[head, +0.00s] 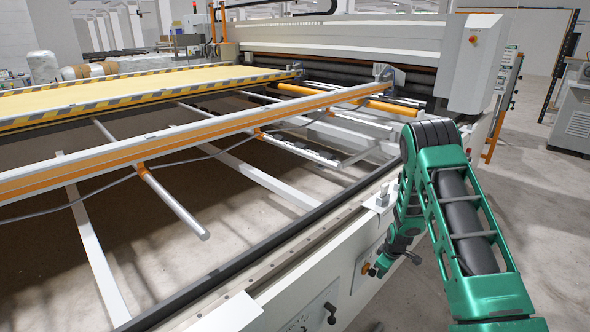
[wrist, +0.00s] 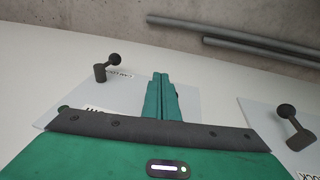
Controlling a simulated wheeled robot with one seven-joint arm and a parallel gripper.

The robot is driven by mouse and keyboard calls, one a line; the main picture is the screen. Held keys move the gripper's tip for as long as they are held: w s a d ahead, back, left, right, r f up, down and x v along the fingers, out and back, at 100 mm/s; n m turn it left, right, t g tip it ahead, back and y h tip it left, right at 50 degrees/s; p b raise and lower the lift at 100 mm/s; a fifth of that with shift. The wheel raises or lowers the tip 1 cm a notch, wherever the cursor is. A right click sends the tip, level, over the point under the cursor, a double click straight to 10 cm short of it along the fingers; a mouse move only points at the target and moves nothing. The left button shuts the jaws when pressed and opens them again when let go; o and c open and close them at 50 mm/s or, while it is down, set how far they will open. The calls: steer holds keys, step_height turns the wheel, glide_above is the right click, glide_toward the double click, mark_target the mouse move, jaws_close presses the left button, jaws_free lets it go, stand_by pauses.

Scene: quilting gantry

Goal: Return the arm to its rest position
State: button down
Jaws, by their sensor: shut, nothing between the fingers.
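My green arm (head: 465,235) reaches out from the lower right in the head view and bends down beside the white side rail of the gantry. My gripper (head: 380,266) hangs low by the rail's outer face, small and partly hard to make out there. In the wrist view my gripper (wrist: 161,78) has its two green fingers pressed together with nothing between them. They lie across a pale plate (wrist: 75,98) with a dark crank handle (wrist: 106,68) to their left. The handle is apart from the fingers.
A second crank handle (wrist: 291,125) on another plate is at right in the wrist view. A crank handle (head: 330,313) also shows on the rail's front in the head view. The open frame with its orange-striped beam (head: 130,155) fills the left. Floor (head: 545,230) is clear at right.

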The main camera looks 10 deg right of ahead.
steer(key=s+d+r+m+g, duration=0.1)
steer(key=s+r+m, duration=0.1)
steer(key=s+r, duration=0.6)
steer(key=s+d+r+m, duration=0.1)
steer(key=s+r+m, duration=0.2)
steer(key=r, duration=0.9)
steer(key=s+d+r+m+g, duration=0.1)
steer(key=s+r+m, duration=0.1)
steer(key=s+r, duration=0.6)
steer(key=s+a+r+m, duration=0.1)
steer(key=s+r, duration=0.3)
steer(key=s, duration=0.5)
steer(key=s+a+r+m, duration=0.2)
steer(key=s+r+m, duration=0.1)
steer(key=s, duration=0.5)
steer(key=s+a+r+m, duration=0.2)
steer(key=s+r, duration=0.4)
steer(key=s, duration=0.3)
steer(key=shift+s+a+m+g, duration=0.15)
steer(key=shift+s+m+g, duration=0.15)
steer(key=shift+m+g, duration=0.15)
steer(key=shift+w+f, duration=0.3)
steer(key=shift+w, duration=0.3)
